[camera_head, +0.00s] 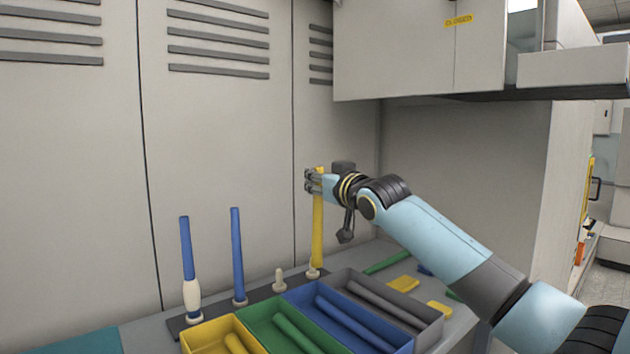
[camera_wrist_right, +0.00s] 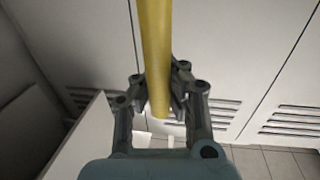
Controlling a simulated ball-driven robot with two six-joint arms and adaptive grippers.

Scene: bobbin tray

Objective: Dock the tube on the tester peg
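The yellow tube (camera_head: 318,235) stands upright, with its lower end at a pale round peg base (camera_head: 313,273) on the dark tester strip (camera_head: 258,292). Whether it is fully seated there I cannot tell. My right gripper (camera_head: 313,180) is closed around the tube near its top. In the right wrist view the yellow tube (camera_wrist_right: 156,50) runs between the fingers of the right gripper (camera_wrist_right: 160,98). On the same strip stand a bare pale peg (camera_head: 279,280), a blue tube (camera_head: 237,255) and another blue tube (camera_head: 187,250) with a white sleeve (camera_head: 192,296). My left gripper is not in view.
In front of the strip are a yellow bin (camera_head: 207,332), a green bin (camera_head: 250,322), a blue bin (camera_head: 300,300) and a grey bin (camera_head: 430,322), holding tubes. A green tube (camera_head: 387,262) and yellow pieces (camera_head: 403,284) lie to the right. Grey wall panels rise behind.

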